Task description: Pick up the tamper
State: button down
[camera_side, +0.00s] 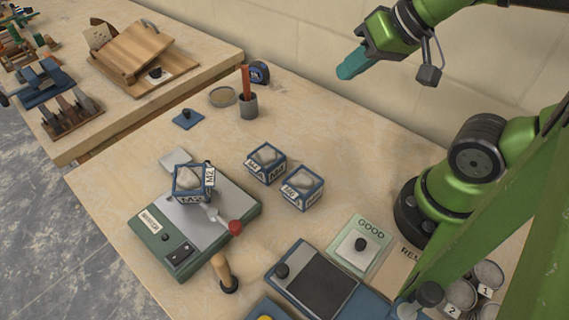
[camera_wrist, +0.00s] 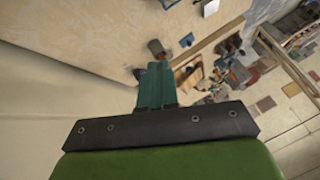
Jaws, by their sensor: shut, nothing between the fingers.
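What looks like the tamper (camera_side: 221,267), with a light wooden handle and a dark round foot, stands tilted on the bench in front of the green vibrator machine. My gripper (camera_side: 345,72) is high above the back of the bench near the wall, far up and to the right of the tamper. Its teal fingers are together and hold nothing. In the wrist view my gripper (camera_wrist: 157,66) also shows with its fingers closed. I cannot make out the tamper in the wrist view.
The vibrator (camera_side: 155,222) carries a tub marked M2 (camera_side: 190,183) and a red-knobbed lever (camera_side: 235,227). Two more tubs (camera_side: 266,163) (camera_side: 302,188) stand behind it. A grey cup (camera_side: 248,106) holds an orange-brown stick. A dark-topped tray (camera_side: 318,283) lies right of the tamper.

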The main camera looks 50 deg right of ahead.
jog(key=c, duration=0.8)
grip_release()
jog(key=shift+c, duration=0.2)
jog(key=shift+a, duration=0.1)
